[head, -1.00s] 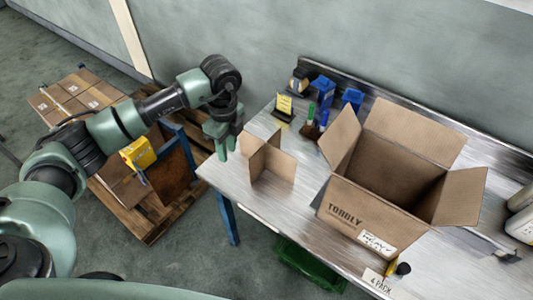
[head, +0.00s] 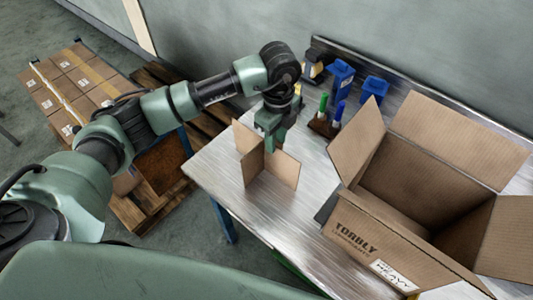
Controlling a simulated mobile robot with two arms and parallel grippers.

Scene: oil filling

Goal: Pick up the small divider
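The small divider (head: 285,169), crossed brown cardboard panels, stands upright on the metal table near its left end. My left gripper (head: 272,146) is over the divider, pointing down, with its green fingers at the upper edge of the panels near where they cross. The fingers appear apart, but I cannot tell whether they touch or grip the cardboard. The divider's far part is partly hidden behind the gripper. My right gripper is not in view.
A large open cardboard box (head: 400,190) stands on the table (head: 220,165) to the right. Blue containers (head: 341,74) and a marker holder (head: 323,127) stand behind the divider. Stacked boxes (head: 85,70) are at far left.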

